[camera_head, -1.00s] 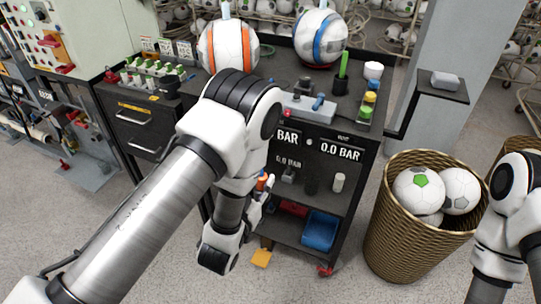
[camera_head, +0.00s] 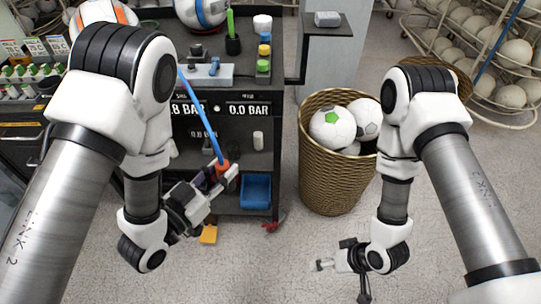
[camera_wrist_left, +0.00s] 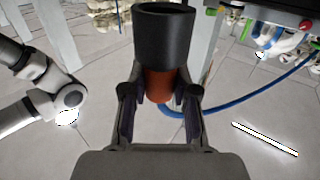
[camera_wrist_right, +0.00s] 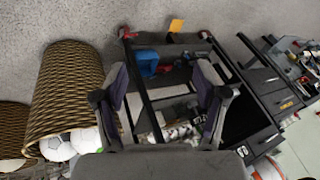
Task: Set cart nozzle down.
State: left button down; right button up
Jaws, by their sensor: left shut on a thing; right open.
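The cart nozzle (camera_head: 222,167) is an orange piece with a blue hose (camera_head: 197,115) running up from it to the cart top. My left gripper (camera_head: 212,183) is shut on it in front of the cart's shelves. In the left wrist view the nozzle's orange body (camera_wrist_left: 158,86) sits between the fingers, its wide black end (camera_wrist_left: 165,35) pointing away. The cart (camera_head: 262,75) is dark, with pressure displays on its front. My right gripper (camera_head: 328,263) is open and empty over the floor; its spread fingers show in the right wrist view (camera_wrist_right: 161,75).
A wicker basket of footballs (camera_head: 312,172) stands right of the cart. A blue bin (camera_head: 256,191) is on the cart's lower shelf.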

pick_arm(q)
jog(key=shift+w, duration=0.1)
pick_arm(e)
jog(key=w+a+r+n+y, duration=0.7)
jog(key=w+a+r+y, duration=0.1)
jog(key=w+a+r, duration=0.25)
jog(key=w+a+r+n+g, duration=0.1)
jog(key=w+r+n+g, duration=0.1)
jog(key=r+n, duration=0.45)
jog(key=w+a+r+n+g, duration=0.1)
jog(key=w+r+n+g, duration=0.2)
jog(key=r, duration=0.6)
jog(key=s+a+f+n+y, duration=0.1)
jog(key=a+f, duration=0.3)
jog(key=a, duration=0.7)
jog(key=shift+s+f, duration=0.15)
jog(key=shift+s, duration=0.35)
